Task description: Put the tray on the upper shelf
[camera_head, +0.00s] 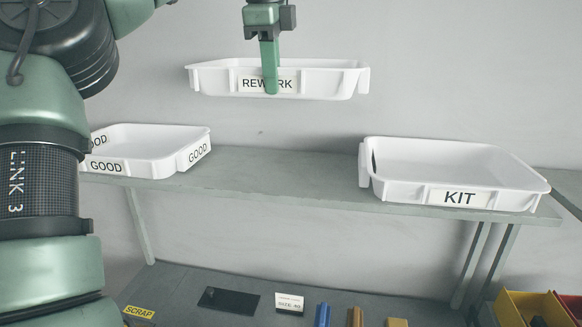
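A white tray labelled REWORK (215,80) hangs in the air in front of the back wall, above the upper shelf (290,172) and roughly level. My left gripper (270,80) comes down from the top edge. One green finger lies over the outside of the tray's front wall, across the label; the other finger is hidden. The gripper appears shut on that front wall. My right gripper is not in view.
A white GOOD tray (152,166) stands at the shelf's left end and a white KIT tray (410,190) at its right. The shelf between them is bare. Below lie a SCRAP label (139,312), a dark plate (229,301), a size card (289,302) and coloured bins (530,307).

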